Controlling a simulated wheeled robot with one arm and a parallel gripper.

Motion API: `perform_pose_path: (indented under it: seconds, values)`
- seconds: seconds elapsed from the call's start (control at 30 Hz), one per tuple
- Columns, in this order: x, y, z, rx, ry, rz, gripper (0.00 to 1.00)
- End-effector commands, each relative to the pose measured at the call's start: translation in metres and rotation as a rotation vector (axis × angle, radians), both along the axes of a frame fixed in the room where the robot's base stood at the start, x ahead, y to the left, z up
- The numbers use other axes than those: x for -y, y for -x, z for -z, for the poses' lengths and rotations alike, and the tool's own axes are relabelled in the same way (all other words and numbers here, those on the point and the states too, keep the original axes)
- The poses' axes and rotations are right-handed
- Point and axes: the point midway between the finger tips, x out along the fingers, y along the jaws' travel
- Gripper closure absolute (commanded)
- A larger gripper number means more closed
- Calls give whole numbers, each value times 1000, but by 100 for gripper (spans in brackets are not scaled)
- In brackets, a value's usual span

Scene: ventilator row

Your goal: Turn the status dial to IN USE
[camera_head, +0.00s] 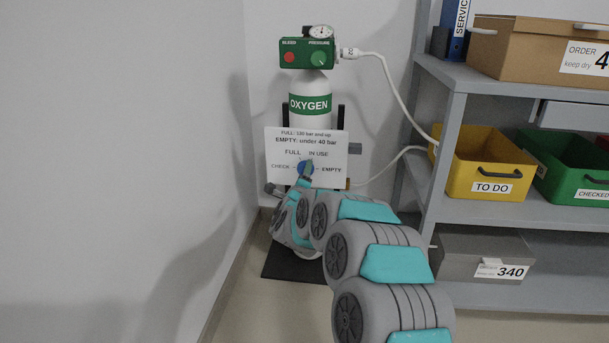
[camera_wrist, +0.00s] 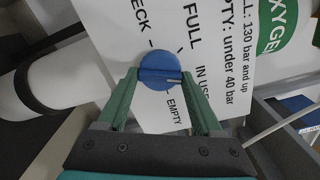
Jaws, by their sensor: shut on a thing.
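The status dial (camera_wrist: 158,66) is a blue round knob on a white sign plate (camera_head: 341,158) hung on the front of the oxygen cylinder (camera_head: 310,122). The plate reads CHECK, FULL, IN USE and EMPTY around the dial. My gripper (camera_wrist: 160,78) has its two green fingers at either side of the dial and is shut on it. In the wrist view a short pale mark on the dial points to the side of IN USE and EMPTY; I cannot tell exactly which. In the head view my gripper partly hides the dial (camera_head: 302,169).
A green block (camera_head: 326,45) with a red knob, a green knob and a gauge tops the cylinder. A wall (camera_head: 120,150) is close on the left. A grey shelf (camera_head: 455,110) with a yellow bin (camera_head: 470,160) and a green bin (camera_head: 575,165) stands right. Hoses run between.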

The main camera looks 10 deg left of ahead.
Motion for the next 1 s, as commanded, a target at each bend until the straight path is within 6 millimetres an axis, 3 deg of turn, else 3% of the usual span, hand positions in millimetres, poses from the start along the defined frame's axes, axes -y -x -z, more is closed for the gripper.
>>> perform_pose_path:
  seconds: [0.3, 0.8, 0.83, 1.0]
  values:
    - [1, 0, 2, 2, -110, 2, 88]
    - [2, 0, 2, 1, -129, 4, 88]
    - [2, 0, 2, 1, -129, 4, 32]
    - [1, 0, 2, 2, -128, 2, 13]
